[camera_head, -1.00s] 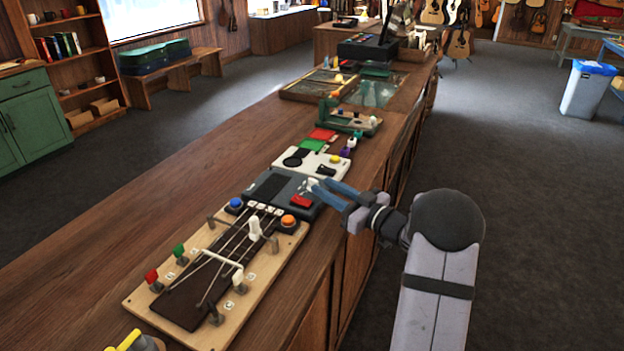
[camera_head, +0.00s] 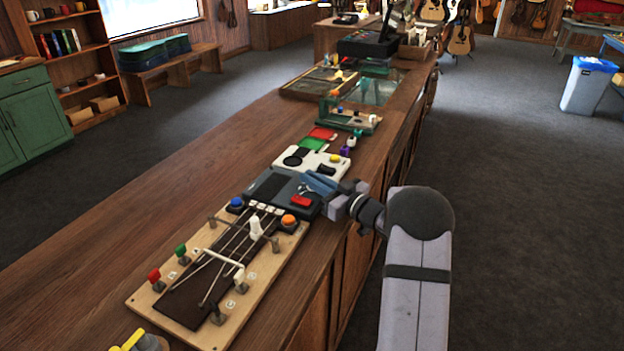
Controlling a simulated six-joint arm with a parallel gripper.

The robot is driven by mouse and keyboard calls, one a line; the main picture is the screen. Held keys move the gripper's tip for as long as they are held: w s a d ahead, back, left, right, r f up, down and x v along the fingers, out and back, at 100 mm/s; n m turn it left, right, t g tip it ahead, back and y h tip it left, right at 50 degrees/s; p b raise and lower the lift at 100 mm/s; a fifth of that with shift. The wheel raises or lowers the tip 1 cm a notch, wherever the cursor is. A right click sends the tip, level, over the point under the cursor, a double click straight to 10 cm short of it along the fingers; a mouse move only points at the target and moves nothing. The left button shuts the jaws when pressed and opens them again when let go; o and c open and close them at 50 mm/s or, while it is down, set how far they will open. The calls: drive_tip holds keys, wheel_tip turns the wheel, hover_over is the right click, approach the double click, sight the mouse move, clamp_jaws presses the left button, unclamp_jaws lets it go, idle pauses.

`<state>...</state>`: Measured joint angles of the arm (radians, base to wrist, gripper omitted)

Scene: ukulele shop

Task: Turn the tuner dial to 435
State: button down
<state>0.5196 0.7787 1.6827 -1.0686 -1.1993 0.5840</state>
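The tuner (camera_head: 270,187) is a dark grey box with a darker screen, on the wooden counter behind the fretboard rig. A red switch (camera_head: 300,201) sits at its front right. A small pale part, perhaps the dial (camera_head: 304,189), shows just behind the switch, partly covered by my fingers. Any reading or marking is too small to make out. My gripper (camera_head: 312,183) has blue fingers and reaches in from the right, over the tuner's right end. The fingers overlap in this view, so their gap and any contact with the dial are unclear.
The wooden board (camera_head: 262,268) with strings, pegs and a blue (camera_head: 236,204) and an orange button (camera_head: 289,220) stands in front. A white box (camera_head: 310,162) with a yellow button stands close behind. The counter (camera_head: 150,215) to the left is clear.

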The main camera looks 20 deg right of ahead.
drive_tip(key=shift+n+g+y, duration=0.3)
drive_tip(key=shift+n+y, duration=0.1)
drive_tip(key=shift+y, duration=0.2)
drive_tip(key=shift+f+n+g+y, duration=0.1)
drive_tip(key=shift+n+g+y, duration=1.05)
drive_tip(key=shift+y, duration=0.35)
drive_tip(key=shift+n+g+y+b, duration=0.3)
drive_tip(key=shift+n+g+y, duration=0.65)
drive_tip(key=shift+y, duration=0.05)
drive_tip(key=shift+s+a+n+g+y+b, duration=0.1)
drive_tip(key=shift+n+g+y+b, duration=0.35)
drive_tip(key=shift+n+g+y, duration=0.35)
drive_tip(key=c, duration=1.8)
unclamp_jaws()
drive_tip(key=shift+c, duration=0.2)
drive_tip(key=shift+b+v, duration=0.95)
drive_tip(key=shift+v, duration=2.75)
drive_tip(key=shift+r, duration=0.2)
